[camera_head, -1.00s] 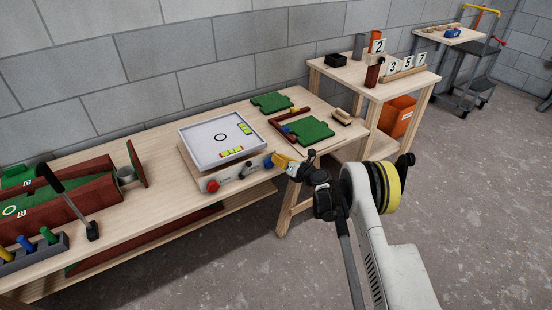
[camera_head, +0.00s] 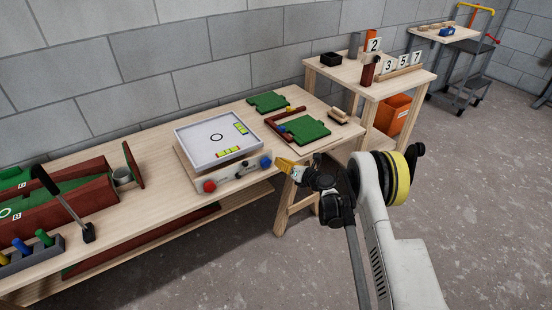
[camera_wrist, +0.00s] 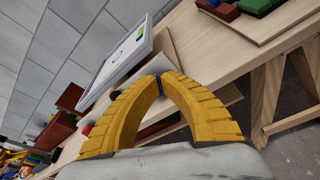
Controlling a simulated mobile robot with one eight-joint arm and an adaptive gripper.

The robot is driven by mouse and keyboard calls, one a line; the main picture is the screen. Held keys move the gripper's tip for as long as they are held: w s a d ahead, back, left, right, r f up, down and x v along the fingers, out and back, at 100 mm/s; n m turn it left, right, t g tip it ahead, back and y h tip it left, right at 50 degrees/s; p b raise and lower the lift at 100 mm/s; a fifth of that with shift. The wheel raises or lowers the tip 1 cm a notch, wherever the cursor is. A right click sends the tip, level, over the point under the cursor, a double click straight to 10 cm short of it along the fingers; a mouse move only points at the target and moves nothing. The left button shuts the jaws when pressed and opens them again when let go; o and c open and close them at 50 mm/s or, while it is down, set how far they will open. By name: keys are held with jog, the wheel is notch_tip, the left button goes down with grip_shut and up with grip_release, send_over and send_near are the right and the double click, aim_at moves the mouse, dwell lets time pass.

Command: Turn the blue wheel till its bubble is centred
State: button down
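The blue wheel (camera_head: 265,162) sits at the right end of the front panel (camera_head: 235,172) of a tilting tray (camera_head: 187,140). One yellow-green vial (camera_head: 240,128) lies along the tray's right side and another (camera_head: 228,150) along its front. Their bubbles are too small to place. My gripper (camera_head: 279,162), with yellow fingers, is just right of the wheel, with a slight gap showing. In the wrist view, the fingertips (camera_wrist: 160,76) come close together and a bit of the blue wheel (camera_wrist: 160,87) shows between the fingers. Whether the tips touch is unclear.
A red knob (camera_head: 209,186) and a dark knob share the panel. Green boards (camera_head: 304,129) lie on the bench to the right. A black-handled lever (camera_head: 88,234) stands to the left.

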jog(key=shift+v, duration=0.85)
jog(key=shift+s+a+f, duration=0.1)
jog(key=shift+a+f, duration=0.05)
jog(key=shift+f, duration=0.05)
jog(key=n+g+h, duration=0.2)
jog(key=n+h, duration=0.1)
jog(key=n, duration=0.2)
send_near(264, 156)
jog(key=shift+s+a+r+x, duration=0.1)
jog(key=shift+a+x, duration=0.1)
jog(key=shift+x, duration=0.8)
jog(key=shift+s+a+r+x, duration=0.1)
jog(key=shift+a+x, duration=0.1)
jog(key=shift+x, duration=0.75)
jog(key=shift+s+a+x, duration=0.1)
jog(key=shift+a+x, duration=0.1)
jog(key=shift+x, duration=0.8)
jog(key=shift+d+f, duration=0.1)
jog(key=shift+f, duration=0.3)
jog(key=shift+w+d, duration=0.35)
jog(key=shift+d, duration=0.15)
jog(key=shift+r, duration=0.2)
